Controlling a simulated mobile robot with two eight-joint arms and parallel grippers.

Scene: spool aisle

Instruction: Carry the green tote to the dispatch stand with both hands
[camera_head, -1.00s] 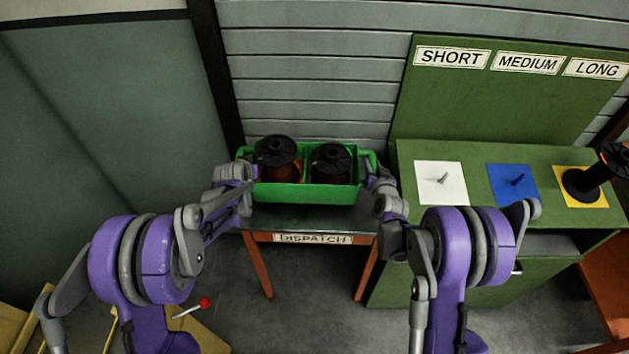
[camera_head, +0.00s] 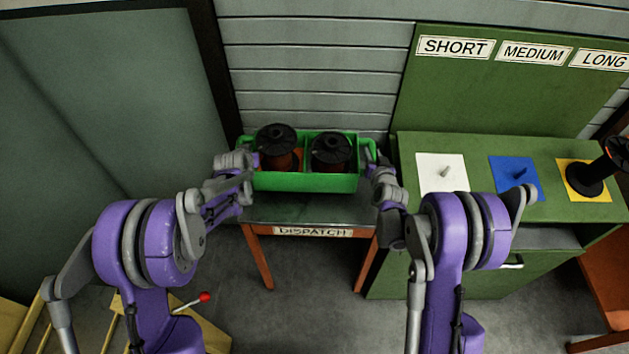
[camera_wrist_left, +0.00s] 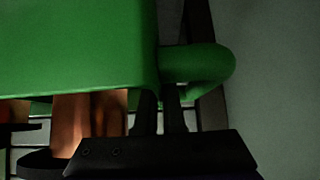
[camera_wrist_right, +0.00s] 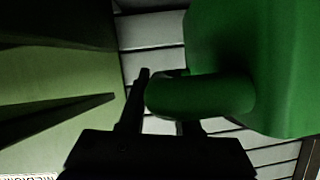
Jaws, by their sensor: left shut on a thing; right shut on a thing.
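The green tote (camera_head: 305,183) holds two black-flanged spools with copper-coloured winding, a left spool (camera_head: 277,142) and a right spool (camera_head: 331,153). It is level, over the dispatch stand (camera_head: 312,232); I cannot tell whether it touches the top. My left gripper (camera_head: 250,160) is at the tote's left end, shut on its handle, which shows in the left wrist view (camera_wrist_left: 200,63). My right gripper (camera_head: 370,158) is at the right end, shut on the other handle, seen in the right wrist view (camera_wrist_right: 200,97).
A green cabinet (camera_head: 480,248) stands close on the right with white (camera_head: 443,175), blue (camera_head: 516,180) and yellow squares on top; a spool (camera_head: 590,178) is on the yellow one. A slatted wall is behind the stand. A red-knobbed lever (camera_head: 204,297) is at lower left.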

